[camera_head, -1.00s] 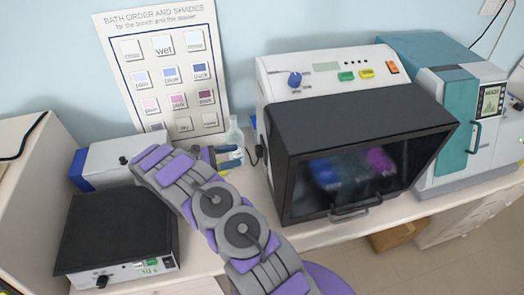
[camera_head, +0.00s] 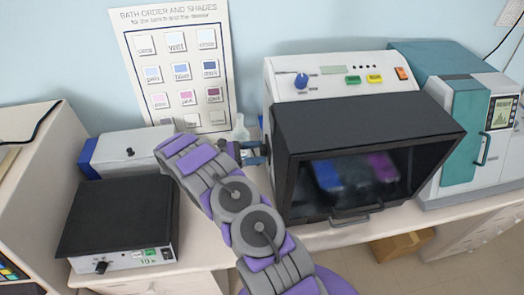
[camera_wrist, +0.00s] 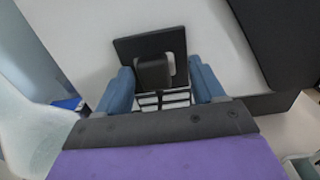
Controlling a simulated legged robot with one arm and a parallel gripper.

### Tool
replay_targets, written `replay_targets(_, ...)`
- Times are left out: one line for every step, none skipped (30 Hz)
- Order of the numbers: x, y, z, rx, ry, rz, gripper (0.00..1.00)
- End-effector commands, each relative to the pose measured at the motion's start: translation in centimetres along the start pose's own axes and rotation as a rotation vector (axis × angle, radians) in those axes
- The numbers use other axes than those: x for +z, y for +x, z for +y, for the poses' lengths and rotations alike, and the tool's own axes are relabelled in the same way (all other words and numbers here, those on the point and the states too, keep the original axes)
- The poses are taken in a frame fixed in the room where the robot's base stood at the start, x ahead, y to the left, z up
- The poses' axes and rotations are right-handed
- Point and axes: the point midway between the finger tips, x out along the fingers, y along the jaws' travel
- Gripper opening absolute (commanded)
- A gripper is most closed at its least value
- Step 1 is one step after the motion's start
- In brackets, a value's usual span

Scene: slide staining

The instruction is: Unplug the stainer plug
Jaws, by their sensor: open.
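The stainer (camera_head: 340,84) is a white machine with a large black hood and a dark window, at the centre right of the head view. In the wrist view, a black plug (camera_wrist: 153,73) sits on a square black plate (camera_wrist: 126,48) on the stainer's white side wall. My gripper (camera_head: 254,152) is at the stainer's left side. Its two blue fingers, also seen in the wrist view (camera_wrist: 162,82), are open, one on each side of the plug. I cannot tell whether they touch it. In the head view the gripper hides the plug.
A black-topped box (camera_head: 120,215) stands at the front left, with a white and blue unit (camera_head: 125,152) behind it. A clear bottle (camera_head: 239,130) is close behind my gripper. A teal and white machine (camera_head: 470,125) stands right of the stainer. A poster (camera_head: 172,20) is behind.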

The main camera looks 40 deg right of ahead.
Motion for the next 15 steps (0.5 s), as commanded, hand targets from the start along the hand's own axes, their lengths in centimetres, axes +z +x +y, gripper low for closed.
replay_targets(-0.12, 0.14, 0.11, -0.002, -0.001, 0.001, 0.68)
replay_targets(-0.15, 0.15, 0.16, -0.001, -0.001, 0.001, 0.68)
replay_targets(-0.22, 0.25, 0.25, -0.001, -0.002, 0.003, 0.68)
replay_targets(-0.26, 0.34, 0.31, -0.001, -0.003, 0.004, 0.68)
replay_targets(-0.3, 0.42, 0.36, -0.001, -0.003, 0.005, 0.68)
replay_targets(-0.32, 0.5, 0.4, -0.001, -0.004, 0.006, 0.68)
replay_targets(-0.33, 0.53, 0.42, -0.001, -0.004, 0.006, 0.68)
replay_targets(-0.33, 0.53, 0.43, -0.001, -0.004, 0.006, 0.68)
replay_targets(-0.31, 0.49, 0.44, -0.001, -0.003, 0.006, 0.68)
replay_targets(-0.27, 0.43, 0.45, -0.001, -0.003, 0.005, 0.68)
replay_targets(-0.25, 0.36, 0.46, -0.001, -0.002, 0.004, 0.68)
replay_targets(-0.21, 0.25, 0.45, -0.001, -0.001, 0.003, 0.68)
replay_targets(-0.17, 0.17, 0.42, -0.002, -0.001, 0.002, 0.68)
replay_targets(-0.16, 0.12, 0.4, -0.002, -0.001, 0.002, 0.68)
replay_targets(-0.16, 0.1, 0.37, -0.002, -0.001, 0.001, 0.68)
